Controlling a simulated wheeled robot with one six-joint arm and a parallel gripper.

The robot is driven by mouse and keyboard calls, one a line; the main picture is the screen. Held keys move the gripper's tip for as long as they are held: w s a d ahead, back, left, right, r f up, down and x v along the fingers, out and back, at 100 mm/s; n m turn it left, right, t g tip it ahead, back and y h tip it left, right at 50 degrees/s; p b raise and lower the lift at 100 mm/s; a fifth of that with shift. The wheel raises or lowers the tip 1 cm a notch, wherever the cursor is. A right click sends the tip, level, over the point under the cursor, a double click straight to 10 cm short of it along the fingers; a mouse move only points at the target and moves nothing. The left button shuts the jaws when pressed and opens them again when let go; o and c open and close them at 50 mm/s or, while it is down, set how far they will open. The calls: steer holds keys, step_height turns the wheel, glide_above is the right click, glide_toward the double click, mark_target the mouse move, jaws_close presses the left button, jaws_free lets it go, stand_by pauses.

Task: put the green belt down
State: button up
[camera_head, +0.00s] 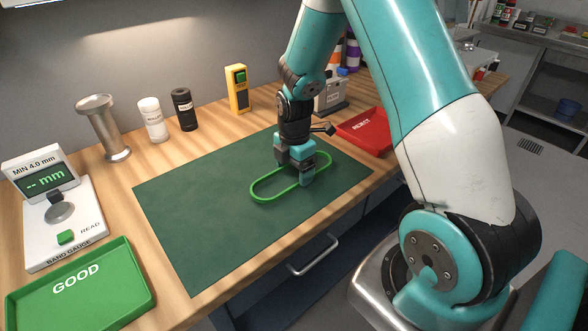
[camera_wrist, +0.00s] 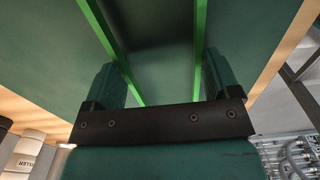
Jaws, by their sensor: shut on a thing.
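The green belt (camera_head: 270,198) is a long closed loop over the dark green mat (camera_head: 190,225) in the head view. It looks level, close to the mat's right part; I cannot tell whether it touches the mat. My gripper (camera_head: 296,177) points down and is shut on the belt across its middle. In the wrist view, two straight green belt strands (camera_wrist: 198,50) run between the fingers of my gripper (camera_wrist: 162,85), one beside each finger. The exact contact at the fingertips is partly hidden in the head view.
A green GOOD tray (camera_head: 130,288) and a white band gauge (camera_head: 82,222) stand at the left. A red REJECT tray (camera_head: 375,140) lies right of the mat. A metal stand (camera_head: 106,128), white bottle (camera_head: 152,120), black bottle (camera_head: 184,110) and yellow device (camera_head: 238,90) line the back. The mat's left half is clear.

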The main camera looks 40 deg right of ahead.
steer(key=shift+f, duration=0.3)
steer(key=shift+f, duration=0.15)
steer(key=o, duration=0.8)
